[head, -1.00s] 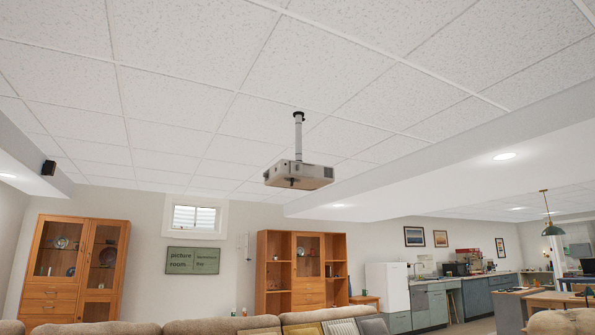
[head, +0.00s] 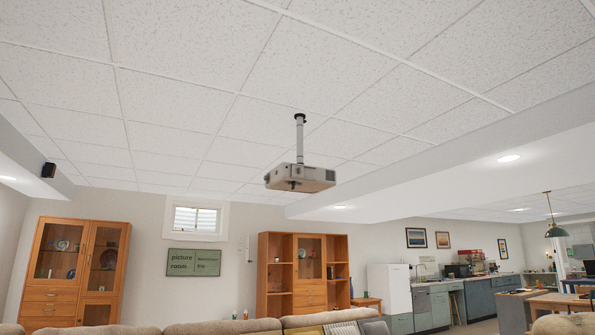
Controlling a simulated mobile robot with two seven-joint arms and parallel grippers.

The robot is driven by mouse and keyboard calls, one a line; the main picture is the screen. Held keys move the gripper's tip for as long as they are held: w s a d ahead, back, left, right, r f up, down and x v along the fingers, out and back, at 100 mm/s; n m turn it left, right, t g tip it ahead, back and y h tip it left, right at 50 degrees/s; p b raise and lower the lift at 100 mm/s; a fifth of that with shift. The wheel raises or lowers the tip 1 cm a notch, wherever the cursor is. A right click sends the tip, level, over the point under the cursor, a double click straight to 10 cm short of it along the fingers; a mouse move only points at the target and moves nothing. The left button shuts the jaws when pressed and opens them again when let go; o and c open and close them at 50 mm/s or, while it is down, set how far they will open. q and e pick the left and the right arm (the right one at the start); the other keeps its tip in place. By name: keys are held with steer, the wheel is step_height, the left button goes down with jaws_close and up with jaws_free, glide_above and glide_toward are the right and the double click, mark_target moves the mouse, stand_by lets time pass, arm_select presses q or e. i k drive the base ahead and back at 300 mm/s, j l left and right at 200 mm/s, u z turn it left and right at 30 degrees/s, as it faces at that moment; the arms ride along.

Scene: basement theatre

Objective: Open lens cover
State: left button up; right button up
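A beige box-shaped projector (head: 300,177) hangs from the white tiled ceiling on a short grey pole, near the middle of the head view. A small dark part (head: 292,185) shows low on its front; at this distance I cannot tell whether it is the lens or its cover, or whether it is open or shut. Neither of my grippers is in the head view.
A beige sofa (head: 190,328) with cushions spans the bottom edge. Wooden cabinets (head: 75,270) stand at the left and a wooden shelf unit (head: 275,275) at the middle of the back wall. A white fridge (head: 388,288) and counters stand at the right.

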mark_target(296, 170)
steer(key=i+l+u, duration=0.1)
steer(key=i, duration=1.35)
